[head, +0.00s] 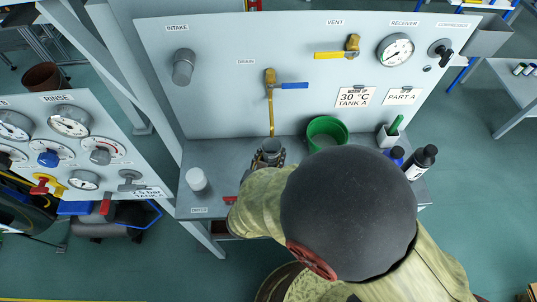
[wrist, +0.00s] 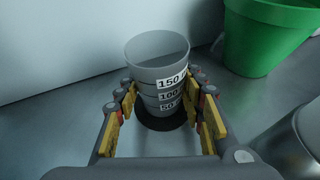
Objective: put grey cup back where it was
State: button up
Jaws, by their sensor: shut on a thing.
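The grey cup (wrist: 158,62) is upright in the wrist view, with black-on-white labels 150, 100 and 50 down its side. My gripper (wrist: 160,100) has its yellow-padded fingers on both sides of the cup, shut on it. A dark round patch (wrist: 165,136) lies on the shelf under the cup; I cannot tell whether the cup's base touches it. In the head view the cup (head: 271,146) and my gripper (head: 268,158) are at the shelf below the drain pipe, partly hidden by my arm.
A green bucket (head: 327,132) stands close to the right of the cup. A white cup (head: 197,180) stands at the shelf's left end. Dark bottles (head: 421,161) stand at the right. The drain valve's blue handle (head: 294,86) sticks out above. Shelf between white cup and gripper is mostly clear.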

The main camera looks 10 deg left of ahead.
jog(key=shift+d+r, duration=0.1)
jog(key=shift+r, duration=0.05)
jog(key=shift+f, duration=0.25)
jog(key=o, duration=1.2)
jog(key=shift+r, duration=0.15)
jog(key=shift+s+r, duration=0.1)
jog(key=shift+r, duration=0.05)
jog(key=p+v, duration=0.4)
jog(key=v, duration=0.7)
jog(key=shift+s+r, duration=0.1)
jog(key=shift+s, duration=0.3)
